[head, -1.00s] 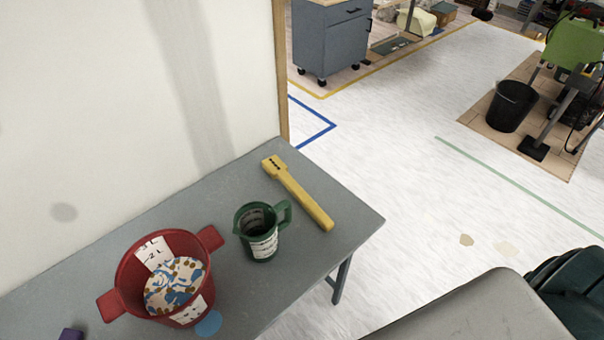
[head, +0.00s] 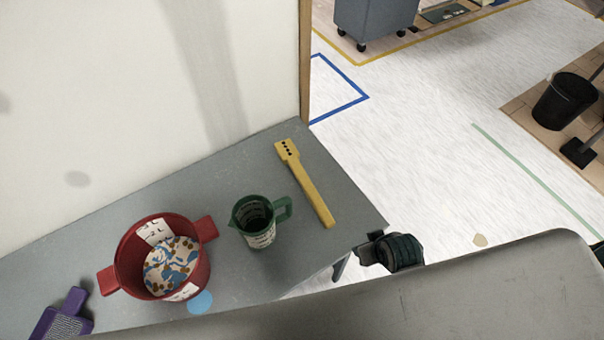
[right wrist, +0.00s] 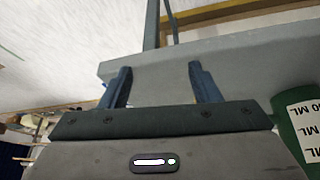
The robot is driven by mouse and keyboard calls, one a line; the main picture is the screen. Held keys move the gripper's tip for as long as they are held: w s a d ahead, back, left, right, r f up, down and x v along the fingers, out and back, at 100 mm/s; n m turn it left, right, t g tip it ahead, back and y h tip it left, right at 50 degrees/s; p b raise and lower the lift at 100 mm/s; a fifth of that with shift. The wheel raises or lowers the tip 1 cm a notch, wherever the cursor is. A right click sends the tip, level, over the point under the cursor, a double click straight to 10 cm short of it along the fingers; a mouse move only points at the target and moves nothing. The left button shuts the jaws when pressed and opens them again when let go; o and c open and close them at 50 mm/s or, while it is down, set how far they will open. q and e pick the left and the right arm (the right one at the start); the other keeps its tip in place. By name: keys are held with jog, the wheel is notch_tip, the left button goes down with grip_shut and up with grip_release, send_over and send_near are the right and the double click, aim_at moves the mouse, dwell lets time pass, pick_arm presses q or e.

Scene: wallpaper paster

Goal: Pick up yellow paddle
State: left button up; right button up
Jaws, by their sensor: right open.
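The yellow paddle (head: 309,187) lies flat on the grey table (head: 345,190) near its right end, with its wide, holed head toward the wall and its handle toward the front right. My right gripper (head: 368,250) is just off the table's right front corner, to the right of and nearer than the handle's end, apart from the paddle. In the right wrist view its two fingers (right wrist: 160,85) are spread with nothing between them, facing the table edge. The paddle is not seen in that view. My left gripper is not in view.
A green measuring jug (head: 258,222) stands left of the paddle; it also shows in the right wrist view (right wrist: 300,115). A red pot (head: 160,258) with patterned contents and a purple tool (head: 65,318) are further left. A wall (head: 120,80) backs the table.

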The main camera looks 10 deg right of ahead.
aim_at(319, 203)
jog(key=w+a+r+t, duration=0.1)
jog(key=w+a+r, duration=0.1)
jog(key=w, duration=0.1)
jog(key=w+a+r+t+y, duration=0.1)
jog(key=w+a+r, duration=0.1)
jog(key=w+a, duration=0.1)
jog(key=w+a+r+n+t+y+p, duration=0.1)
jog(key=w+a+r+t, duration=0.1)
jog(key=w+a, duration=0.1)
jog(key=shift+w+a, duration=0.1)
jog(key=shift+w, duration=0.1)
jog(key=p+x, duration=0.1)
jog(key=x, duration=0.3)
jog(key=shift+w+f, duration=0.35)
jog(key=shift+w+a+f+p, duration=0.1)
jog(key=shift+w+f+p, duration=0.1)
jog(key=shift+f+p, duration=0.15)
jog(key=p+x, duration=0.1)
jog(key=x, duration=0.2)
jog(key=shift+w+f, duration=0.15)
jog(key=shift+f, duration=0.3)
jog(key=shift+w+f+p, duration=0.2)
jog(key=shift+f+p, duration=0.1)
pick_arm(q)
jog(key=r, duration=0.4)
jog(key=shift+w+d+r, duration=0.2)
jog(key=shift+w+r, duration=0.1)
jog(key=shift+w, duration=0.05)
pick_arm(e)
jog(key=c, duration=1.1)
